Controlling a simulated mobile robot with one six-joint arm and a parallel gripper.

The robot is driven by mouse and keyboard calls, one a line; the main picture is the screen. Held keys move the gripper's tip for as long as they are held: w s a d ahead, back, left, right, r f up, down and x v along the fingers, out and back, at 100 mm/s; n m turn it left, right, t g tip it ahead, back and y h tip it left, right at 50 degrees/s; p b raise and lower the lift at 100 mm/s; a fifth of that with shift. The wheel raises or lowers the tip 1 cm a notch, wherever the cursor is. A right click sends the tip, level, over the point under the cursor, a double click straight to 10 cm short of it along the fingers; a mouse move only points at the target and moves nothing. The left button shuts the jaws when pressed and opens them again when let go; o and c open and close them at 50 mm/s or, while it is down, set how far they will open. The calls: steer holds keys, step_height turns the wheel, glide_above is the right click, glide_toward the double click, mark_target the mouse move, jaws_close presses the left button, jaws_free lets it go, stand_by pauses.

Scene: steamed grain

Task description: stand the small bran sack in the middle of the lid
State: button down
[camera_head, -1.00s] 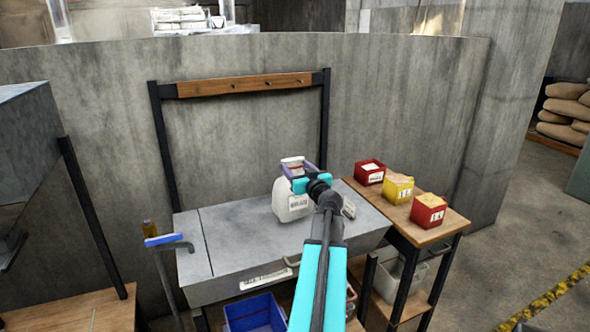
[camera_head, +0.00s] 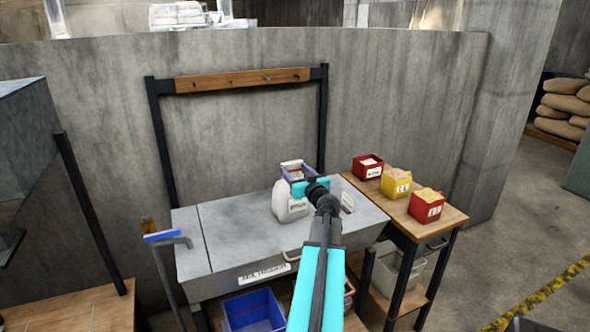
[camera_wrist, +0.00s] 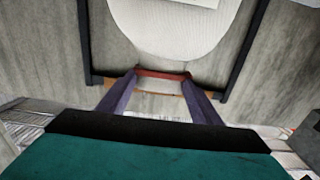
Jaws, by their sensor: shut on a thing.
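The small bran sack (camera_head: 290,208) is a pale, rounded bag with a printed label, upright over the back middle of the grey lid (camera_head: 235,240). My gripper (camera_head: 297,171) is at its top, shut on it with purple fingers. In the wrist view the pale sack body (camera_wrist: 170,25) fills the top, and a reddish band lies between the fingertips of my gripper (camera_wrist: 160,80). I cannot tell whether the sack's base touches the lid. My arm hides part of the lid's right side.
A small pale card (camera_head: 347,202) stands near the lid's right edge. Right of it, a wooden table holds a dark red box (camera_head: 368,172), a yellow box (camera_head: 396,188) and a red box (camera_head: 427,210). A blue crate (camera_head: 255,315) is below. The lid's left part is clear.

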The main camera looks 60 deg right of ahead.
steer(key=shift+r, duration=0.25)
steer(key=c, duration=0.6)
jaws_free()
steer(key=shift+f, duration=0.2)
steer(key=shift+s+a, duration=0.1)
steer(key=b+v, duration=0.3)
steer(key=v, duration=0.6)
steer(key=shift+a+f, duration=0.1)
steer(key=b+v, duration=0.2)
steer(key=b, duration=0.4)
steer(key=shift+s+a+b, duration=0.15)
steer(key=shift+s+b, duration=0.15)
steer(key=shift+b, duration=0.5)
